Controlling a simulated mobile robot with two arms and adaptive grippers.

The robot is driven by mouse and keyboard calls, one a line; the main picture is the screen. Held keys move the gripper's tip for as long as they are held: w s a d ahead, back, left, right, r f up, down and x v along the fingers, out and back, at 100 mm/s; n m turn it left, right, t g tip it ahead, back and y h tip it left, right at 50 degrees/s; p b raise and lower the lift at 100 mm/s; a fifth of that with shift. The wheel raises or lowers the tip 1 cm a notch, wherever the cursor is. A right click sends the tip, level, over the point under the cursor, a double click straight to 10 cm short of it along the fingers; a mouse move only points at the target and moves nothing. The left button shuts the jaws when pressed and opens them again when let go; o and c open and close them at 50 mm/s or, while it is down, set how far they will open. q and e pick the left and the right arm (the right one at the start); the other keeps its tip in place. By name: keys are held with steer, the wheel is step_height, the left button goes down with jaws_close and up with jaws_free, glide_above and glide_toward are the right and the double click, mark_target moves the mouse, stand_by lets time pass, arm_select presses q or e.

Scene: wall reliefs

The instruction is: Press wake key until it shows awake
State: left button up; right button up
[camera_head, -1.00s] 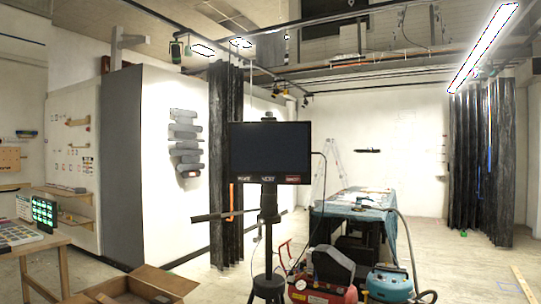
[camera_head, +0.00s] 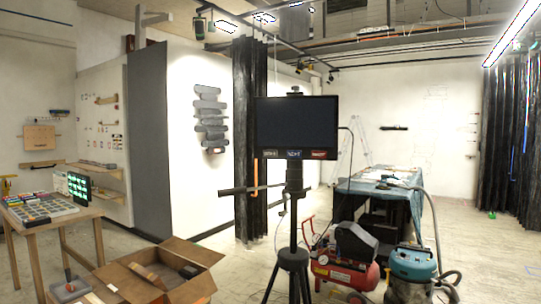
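A black monitor (camera_head: 296,122) stands upright on a black tripod (camera_head: 294,220) in the middle of the head view. Its screen is dark, with no text or picture that I can see. Along its lower edge is a row of small labelled keys. The left key (camera_head: 270,153) is dark with pale lettering and may be the wake key, but its label is too small to be sure. The middle key (camera_head: 294,154) is bluish and the right key (camera_head: 319,154) is red. Neither of my grippers is in view.
An open cardboard box (camera_head: 165,268) lies on the floor left of the tripod. A wooden table (camera_head: 30,228) with colored items stands at far left. A red compressor (camera_head: 345,272) and a teal vacuum (camera_head: 412,265) stand right of the tripod. A dark bar (camera_head: 250,189) juts left from the tripod.

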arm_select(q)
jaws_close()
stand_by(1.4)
